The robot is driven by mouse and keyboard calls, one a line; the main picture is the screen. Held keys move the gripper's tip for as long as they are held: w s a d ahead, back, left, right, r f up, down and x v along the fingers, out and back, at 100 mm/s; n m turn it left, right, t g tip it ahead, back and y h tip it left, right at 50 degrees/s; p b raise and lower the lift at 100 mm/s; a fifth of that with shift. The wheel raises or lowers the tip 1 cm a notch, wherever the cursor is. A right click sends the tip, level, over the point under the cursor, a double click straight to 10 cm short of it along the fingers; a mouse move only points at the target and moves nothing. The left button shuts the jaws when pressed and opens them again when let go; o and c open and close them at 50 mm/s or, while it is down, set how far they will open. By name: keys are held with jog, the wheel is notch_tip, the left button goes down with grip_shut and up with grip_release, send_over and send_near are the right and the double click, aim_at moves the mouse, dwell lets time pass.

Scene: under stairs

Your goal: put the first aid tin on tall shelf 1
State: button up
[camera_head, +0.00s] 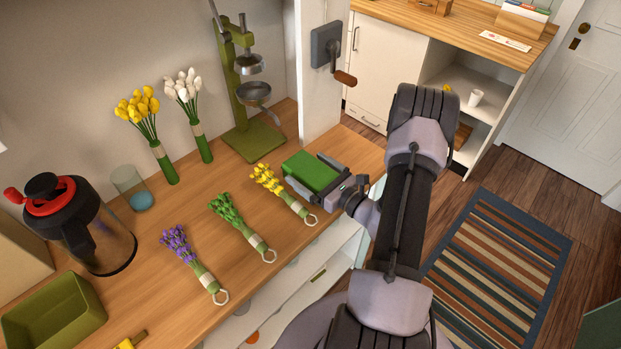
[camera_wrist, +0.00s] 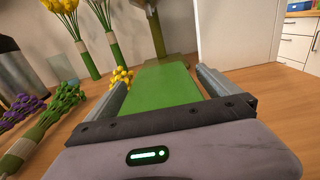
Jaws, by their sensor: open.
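A flat green box (camera_head: 311,172), which I take to be the first aid tin, lies on the wooden counter near its right end; no label shows. My gripper (camera_head: 303,168) is open, with one finger along each side of the box. In the wrist view the green box (camera_wrist: 160,88) lies between the two fingers, with a thin gap visible at the right finger. I cannot tell whether the left finger touches it. I cannot tell which thing is tall shelf 1; an open white shelf unit (camera_head: 486,79) with a cup stands at the back right.
Yellow (camera_head: 284,189), green (camera_head: 243,228) and purple (camera_head: 194,264) flower bundles lie left of the box. A green juicer press (camera_head: 247,95) stands behind. A wall-mounted crank (camera_head: 328,50) is above the counter's end. A striped rug (camera_head: 495,267) lies on the open floor at right.

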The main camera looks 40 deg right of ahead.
jog(key=shift+s+r, duration=0.1)
jog(key=c, duration=2)
